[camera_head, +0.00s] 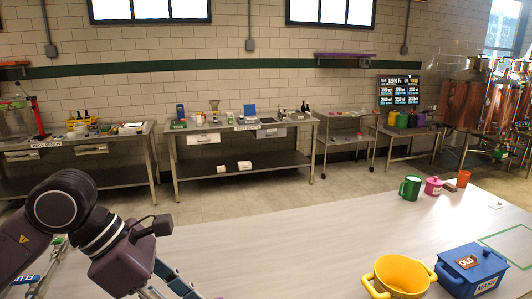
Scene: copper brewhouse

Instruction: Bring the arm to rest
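My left arm (70,205) comes in from the left over the near table, bent downward. My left gripper (172,286) hangs at the bottom edge of the view, over the left part of the table. Its linkage shows but its fingertips are cut off or hidden, so I cannot tell if it is open or shut. I see nothing held in the part that shows. My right arm and gripper are not in view.
The pale near table (300,240) is bare in its middle. On its right stand a yellow pot (399,278), a blue lidded box (471,271), a green mug (410,188), a pink pot (433,186) and an orange cup (463,178). Steel benches (240,126) line the back wall.

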